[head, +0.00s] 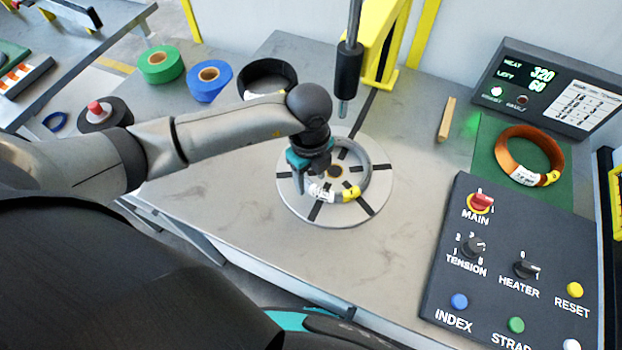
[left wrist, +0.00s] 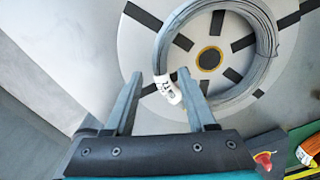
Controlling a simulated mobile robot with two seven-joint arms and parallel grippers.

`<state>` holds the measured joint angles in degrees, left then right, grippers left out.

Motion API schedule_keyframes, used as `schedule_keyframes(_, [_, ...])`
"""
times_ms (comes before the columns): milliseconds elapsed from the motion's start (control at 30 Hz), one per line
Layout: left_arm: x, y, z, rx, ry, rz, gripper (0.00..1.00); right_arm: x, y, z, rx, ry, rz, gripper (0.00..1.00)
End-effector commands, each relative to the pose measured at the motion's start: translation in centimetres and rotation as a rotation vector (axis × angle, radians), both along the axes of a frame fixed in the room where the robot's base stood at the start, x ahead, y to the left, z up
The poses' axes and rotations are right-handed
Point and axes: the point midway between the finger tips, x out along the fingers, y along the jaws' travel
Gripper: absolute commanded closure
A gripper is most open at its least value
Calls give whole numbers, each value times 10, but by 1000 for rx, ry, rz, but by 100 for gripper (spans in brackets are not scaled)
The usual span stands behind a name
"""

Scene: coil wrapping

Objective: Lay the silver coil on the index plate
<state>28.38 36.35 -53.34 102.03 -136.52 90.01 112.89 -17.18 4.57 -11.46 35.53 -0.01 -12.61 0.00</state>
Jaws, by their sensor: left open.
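The silver coil (head: 365,172) lies on the round index plate (head: 379,205), roughly around its dark centre hub. A white tag and a yellow band are on the coil's near side. In the left wrist view the coil (left wrist: 270,40) lies flat on the plate (left wrist: 137,45) with its white tag towards me. My left gripper (head: 308,190) is over the coil's near left rim. Its fingers (left wrist: 158,97) are open, one on each side of the tagged part, and I cannot tell whether they touch it. My right gripper is not in view.
A dark vertical rod (head: 348,65) hangs just behind the plate. A black coil (head: 268,72), blue roll (head: 209,82) and green roll (head: 160,65) stand at the back left. A copper coil (head: 532,148) and control panel (head: 510,265) are at the right. The table's front is clear.

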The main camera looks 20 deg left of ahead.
Motion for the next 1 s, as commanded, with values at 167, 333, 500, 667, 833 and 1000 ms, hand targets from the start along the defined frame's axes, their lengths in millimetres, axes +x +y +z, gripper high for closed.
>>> schedule_keyframes(167, [1, 0, 43, -3, -5, -1, 44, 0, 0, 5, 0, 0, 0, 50])
schedule_keyframes(333, [0, 0, 75, -1, -4, -1, 44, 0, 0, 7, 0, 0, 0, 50])
schedule_keyframes(500, [-1, 0, 94, -2, -1, 1, 44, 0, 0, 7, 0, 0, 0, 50])
schedule_keyframes(667, [-1, 1, 100, 0, -1, 0, 44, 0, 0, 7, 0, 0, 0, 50])
schedule_keyframes(833, [-1, 1, 100, 0, -1, 1, 44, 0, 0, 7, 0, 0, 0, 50])
schedule_keyframes(1000, [-1, 1, 99, 0, -1, 1, 44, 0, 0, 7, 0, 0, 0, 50])
